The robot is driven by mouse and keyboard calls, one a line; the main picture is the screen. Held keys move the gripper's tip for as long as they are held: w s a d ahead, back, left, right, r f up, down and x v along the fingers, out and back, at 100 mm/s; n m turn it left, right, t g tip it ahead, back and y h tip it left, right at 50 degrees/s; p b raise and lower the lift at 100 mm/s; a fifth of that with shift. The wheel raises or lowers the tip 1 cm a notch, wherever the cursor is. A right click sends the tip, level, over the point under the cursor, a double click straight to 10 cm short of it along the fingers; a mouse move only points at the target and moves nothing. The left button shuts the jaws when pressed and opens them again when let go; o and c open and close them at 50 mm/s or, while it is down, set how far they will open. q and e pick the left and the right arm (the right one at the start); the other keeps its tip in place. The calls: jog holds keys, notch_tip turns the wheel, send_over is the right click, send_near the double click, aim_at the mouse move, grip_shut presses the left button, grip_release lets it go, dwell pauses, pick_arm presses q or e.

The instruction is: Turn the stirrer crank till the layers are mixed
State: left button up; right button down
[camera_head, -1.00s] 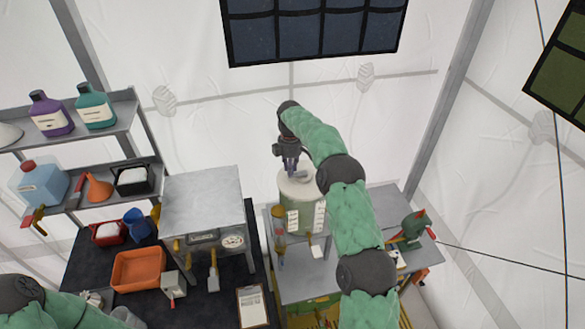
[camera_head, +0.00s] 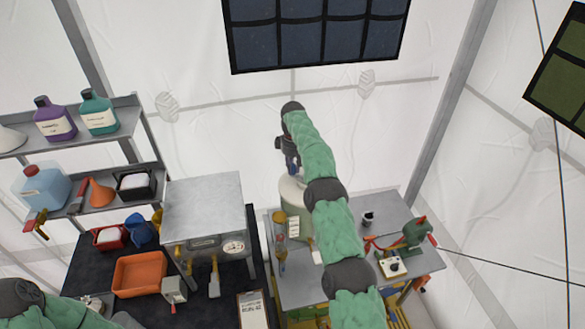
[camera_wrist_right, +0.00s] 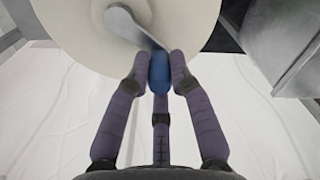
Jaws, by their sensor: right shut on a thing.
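The stirrer is a pale green drum (camera_head: 292,213) with a cream lid, standing on the grey bench and partly covered by my right arm. In the right wrist view the round lid (camera_wrist_right: 75,30) fills the top. A grey metal crank arm (camera_wrist_right: 125,26) lies across it, with a blue handle (camera_wrist_right: 159,72) at its outer end. My right gripper (camera_head: 291,170) is over the lid, its fingers (camera_wrist_right: 160,78) closed around the blue handle. The layers inside are hidden. My left arm shows at the lower left, but its gripper is out of view.
A metal box with a gauge (camera_head: 205,210) stands left of the drum on a dark table. The grey bench (camera_head: 375,205) holds a dark cup (camera_head: 368,219), a small dial box (camera_head: 391,266) and a green device (camera_head: 416,232). Shelves (camera_head: 75,139) with bottles stand at left.

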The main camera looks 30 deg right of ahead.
jog(key=shift+w+d+m, duration=0.15)
jog(key=shift+w+m, duration=0.05)
jog(key=shift+m, duration=0.3)
dwell(0.5)
jog(key=c, duration=1.2)
grip_release()
jog(key=shift+o, duration=0.5)
jog(key=shift+w+f, duration=0.1)
